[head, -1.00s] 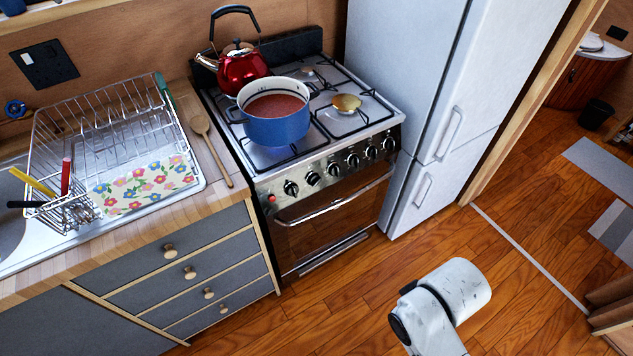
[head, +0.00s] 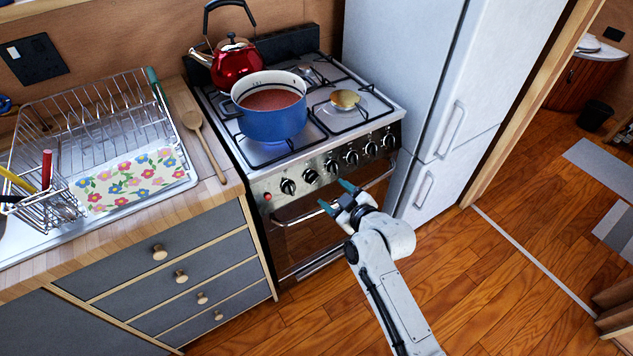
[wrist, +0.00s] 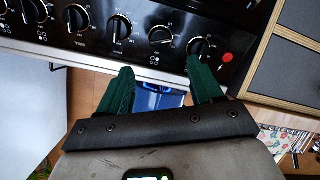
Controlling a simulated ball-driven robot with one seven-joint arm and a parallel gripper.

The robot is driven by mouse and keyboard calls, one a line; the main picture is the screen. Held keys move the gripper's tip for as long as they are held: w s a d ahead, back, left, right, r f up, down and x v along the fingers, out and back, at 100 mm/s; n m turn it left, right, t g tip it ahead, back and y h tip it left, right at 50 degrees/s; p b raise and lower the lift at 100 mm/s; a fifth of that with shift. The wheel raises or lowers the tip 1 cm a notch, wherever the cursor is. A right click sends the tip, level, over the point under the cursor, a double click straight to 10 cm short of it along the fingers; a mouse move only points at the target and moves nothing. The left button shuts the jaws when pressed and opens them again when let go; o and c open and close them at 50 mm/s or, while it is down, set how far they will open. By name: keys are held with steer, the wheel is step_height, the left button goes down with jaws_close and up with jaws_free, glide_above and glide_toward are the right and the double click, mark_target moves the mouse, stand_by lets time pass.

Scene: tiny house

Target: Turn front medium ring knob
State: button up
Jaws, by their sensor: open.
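The stove (head: 262,180) has a row of several black knobs on its front panel; the row shows in the head view around a middle knob (head: 332,166) and in the wrist view around a knob (wrist: 160,37). The labels are too small to tell which knob is the front medium ring's. My gripper (head: 336,196) is open and empty, just in front of and slightly below the panel. In the wrist view its green fingers (wrist: 160,70) are spread below the two knobs nearest the red button (wrist: 226,57). No contact with a knob shows.
A blue pot (head: 273,122) of red liquid stands over a bluish glow on the hob. A red kettle (head: 236,66) is behind it. The oven handle (head: 293,215) runs below the knobs. A white fridge (head: 398,75) stands close on the right. Wooden floor in front is clear.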

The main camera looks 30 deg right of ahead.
mark_target(315, 180)
steer(key=x, duration=1)
steer(key=shift+f, duration=0.1)
steer(key=shift+c, duration=0.3)
steer(key=c, duration=1)
